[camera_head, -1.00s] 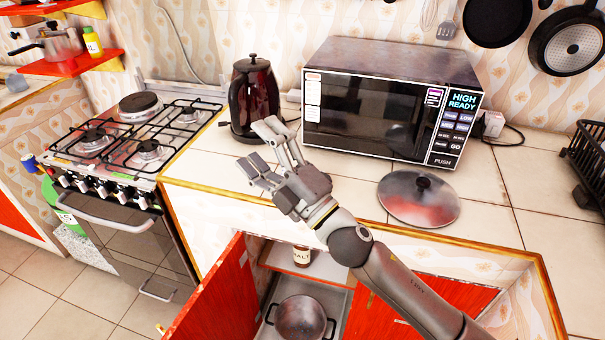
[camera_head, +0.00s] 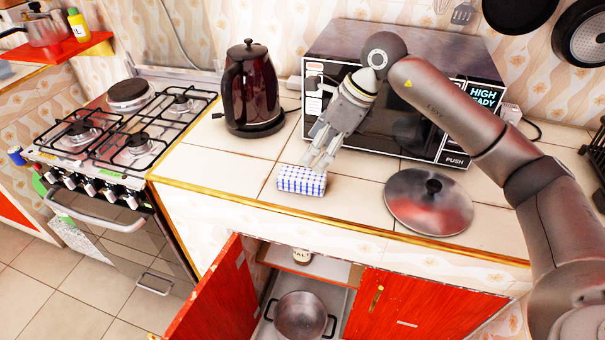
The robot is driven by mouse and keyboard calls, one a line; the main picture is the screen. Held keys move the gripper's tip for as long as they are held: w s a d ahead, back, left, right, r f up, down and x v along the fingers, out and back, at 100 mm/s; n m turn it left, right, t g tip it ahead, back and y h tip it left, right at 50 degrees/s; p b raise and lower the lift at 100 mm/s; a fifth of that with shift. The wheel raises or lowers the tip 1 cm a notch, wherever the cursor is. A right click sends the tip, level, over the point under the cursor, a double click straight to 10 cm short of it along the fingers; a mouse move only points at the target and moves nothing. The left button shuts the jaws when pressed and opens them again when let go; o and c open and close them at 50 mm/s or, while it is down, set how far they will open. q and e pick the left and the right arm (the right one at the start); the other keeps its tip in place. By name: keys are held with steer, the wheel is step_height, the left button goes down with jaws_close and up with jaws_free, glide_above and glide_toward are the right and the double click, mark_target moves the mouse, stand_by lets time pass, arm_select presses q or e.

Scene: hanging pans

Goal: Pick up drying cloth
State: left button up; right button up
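The drying cloth (camera_head: 301,181) is a small folded white cloth with a blue check. It lies on the tiled counter near its front edge, in front of the microwave. My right gripper (camera_head: 318,161) comes in from the right and points down, with its fingertips at the back upper edge of the cloth. The fingers look apart; whether they touch the cloth cannot be told. My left gripper is not in view.
A dark red kettle (camera_head: 252,90) stands left of the cloth and a microwave (camera_head: 400,135) stands behind it. A metal lid (camera_head: 428,203) lies to the right. Below, an open red cupboard door (camera_head: 217,300) and a pot (camera_head: 299,316) show. Counter left of the cloth is free.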

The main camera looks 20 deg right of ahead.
mark_target(306, 175)
steer(key=shift+w+d+f+h, duration=0.2)
steer(key=shift+d+f+h, duration=0.2)
steer(key=shift+d, duration=0.25)
steer(key=x, duration=0.4)
steer(key=shift+a+f+p, duration=0.1)
steer(key=shift+f+p, duration=0.05)
steer(key=shift+p, duration=0.2)
steer(key=p+x, duration=0.1)
steer(key=x, duration=0.3)
steer(key=shift+a, duration=0.1)
steer(key=shift+w+a+f, duration=0.1)
steer(key=shift+a+f, duration=0.05)
steer(key=shift+f, duration=0.45)
steer(key=c, duration=1.1)
steer(key=shift+r, duration=0.1)
